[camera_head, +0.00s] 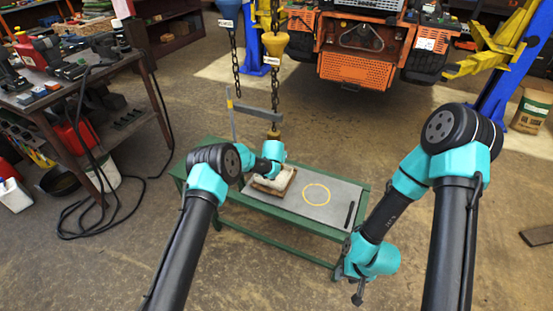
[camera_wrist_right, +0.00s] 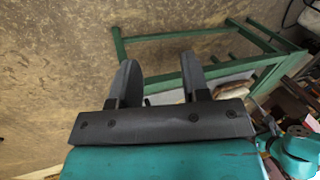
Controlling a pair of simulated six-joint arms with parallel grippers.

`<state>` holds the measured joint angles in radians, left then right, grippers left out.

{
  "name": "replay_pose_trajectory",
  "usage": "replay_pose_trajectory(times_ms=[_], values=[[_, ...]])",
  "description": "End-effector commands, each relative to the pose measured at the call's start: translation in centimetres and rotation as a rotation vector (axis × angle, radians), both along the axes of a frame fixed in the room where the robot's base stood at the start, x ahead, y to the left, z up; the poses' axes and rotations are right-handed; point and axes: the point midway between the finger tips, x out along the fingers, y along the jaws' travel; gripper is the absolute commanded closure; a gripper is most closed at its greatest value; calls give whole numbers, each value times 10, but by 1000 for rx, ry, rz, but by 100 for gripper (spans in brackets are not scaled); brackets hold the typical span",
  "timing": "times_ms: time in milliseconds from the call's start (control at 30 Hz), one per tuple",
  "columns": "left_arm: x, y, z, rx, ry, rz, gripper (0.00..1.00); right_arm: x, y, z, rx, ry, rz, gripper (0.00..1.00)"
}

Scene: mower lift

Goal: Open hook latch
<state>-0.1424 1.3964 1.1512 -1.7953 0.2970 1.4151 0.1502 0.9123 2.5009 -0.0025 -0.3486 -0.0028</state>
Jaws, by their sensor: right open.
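A hook (camera_head: 274,132) hangs at the end of a chain (camera_head: 275,85) below a yellow chain block (camera_head: 275,45), above the far left part of the bench; its latch is too small to make out. My left arm reaches in beside the hook, with its wrist just below it; the left fingers are hidden or too small to tell. My right gripper (camera_head: 357,288) is low by the bench's front right corner, well away from the hook. In the right wrist view, its two fingers (camera_wrist_right: 160,80) are apart with nothing between them.
The green bench (camera_head: 345,190) has a grey top with a yellow ring (camera_head: 316,194) and a tray with a pale cloth (camera_head: 273,182). A second chain (camera_head: 235,75) hangs to the left. An orange mower (camera_head: 350,68) is behind. A cluttered workbench (camera_head: 60,95) stands left.

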Motion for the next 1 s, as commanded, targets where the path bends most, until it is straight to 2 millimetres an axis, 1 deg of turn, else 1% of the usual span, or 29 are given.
replay_pose_trajectory(times_ms=[33, 367, 467, 567, 667, 767, 800, 1000], values=[[2, 1, 2, -3, -3, 2, 100, 0, 0, 0, 0, 0, 0, 57], [2, 1, 3, -3, -3, 2, 100, 0, 0, 0, 0, 0, 0, 58], [2, 1, 3, -3, -3, 2, 100, 1, 0, -1, -1, -6, 4, 68], [2, 1, 3, -3, -3, 2, 100, 8, 1, -4, -3, -33, 29, 78], [2, 1, 3, -3, -4, 2, 100, 22, 2, -12, -10, -94, 85, 87], [2, 1, 3, -3, -4, 2, 100, 45, 4, -22, -26, -193, 173, 97], [2, 1, 3, -3, -4, 2, 100, 56, 5, -28, -34, -241, 216, 100], [2, 1, 3, -3, -4, 2, 100, 116, 13, -52, -109, -515, 457, 100]])
